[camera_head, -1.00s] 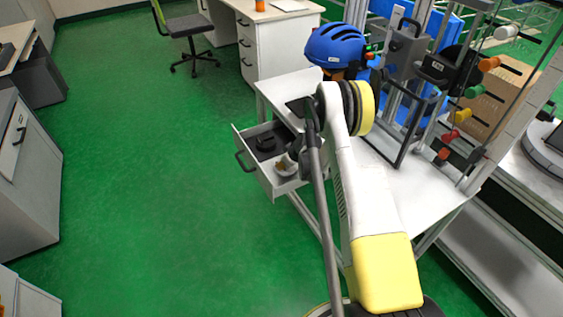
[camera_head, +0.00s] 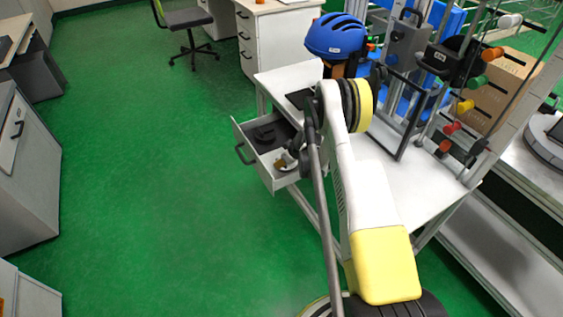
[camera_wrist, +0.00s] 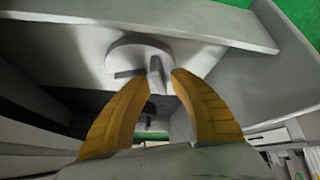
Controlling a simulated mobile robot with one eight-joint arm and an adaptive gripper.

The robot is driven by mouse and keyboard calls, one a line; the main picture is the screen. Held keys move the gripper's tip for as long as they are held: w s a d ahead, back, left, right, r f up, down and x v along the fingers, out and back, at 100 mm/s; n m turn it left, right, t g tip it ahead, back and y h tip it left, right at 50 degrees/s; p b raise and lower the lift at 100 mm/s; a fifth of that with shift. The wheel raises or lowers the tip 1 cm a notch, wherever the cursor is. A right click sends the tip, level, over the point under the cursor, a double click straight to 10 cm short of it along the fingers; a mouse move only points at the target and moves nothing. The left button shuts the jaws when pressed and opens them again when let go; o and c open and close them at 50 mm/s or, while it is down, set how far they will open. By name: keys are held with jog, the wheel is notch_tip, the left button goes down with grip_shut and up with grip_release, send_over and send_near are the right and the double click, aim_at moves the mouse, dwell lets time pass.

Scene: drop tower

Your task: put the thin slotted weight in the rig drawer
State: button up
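A pale grey round weight (camera_wrist: 137,52) with a dark slot lies just beyond my fingertips in the wrist view, against the inside of the drawer. I take it for the thin slotted weight. My gripper (camera_wrist: 163,79) has its two yellow fingers a small gap apart, with a narrow pale piece between the tips. Whether they press on it, I cannot tell. In the head view my gripper (camera_head: 287,160) reaches into the rig drawer (camera_head: 267,183), which is pulled out under the white table. My arm hides part of the drawer's right side.
Dark items (camera_head: 264,134) sit at the drawer's back. The rig's metal posts and coloured knobs (camera_head: 465,106) are to the right. Green floor left of the drawer is clear.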

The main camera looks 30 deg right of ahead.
jog(key=p+v, duration=0.4)
jog(key=v, duration=0.8)
jog(key=s+a+r+m, duration=0.15)
jog(key=a+r, duration=0.25)
jog(key=r, duration=0.5)
jog(key=s+a+r, duration=0.3)
jog(key=a+r, duration=0.1)
jog(key=r, duration=0.5)
jog(key=s+a+r+m, duration=0.1)
jog(key=s+a+r, duration=0.15)
jog(key=r, duration=0.55)
jog(key=s+a+r, duration=0.2)
jog(key=s+a, duration=0.1)
jog(key=s, duration=0.4)
jog(key=s+a+r+m+h, duration=0.1)
jog(key=s+a+r, duration=0.2)
jog(key=s, duration=0.5)
jog(key=s+a+r+m, duration=0.1)
jog(key=s+a+r, duration=0.2)
jog(key=s, duration=0.5)
jog(key=shift+a+r+t, duration=0.2)
jog(key=shift+a+t, duration=0.2)
jog(key=shift+a, duration=0.1)
jog(key=shift+w, duration=0.1)
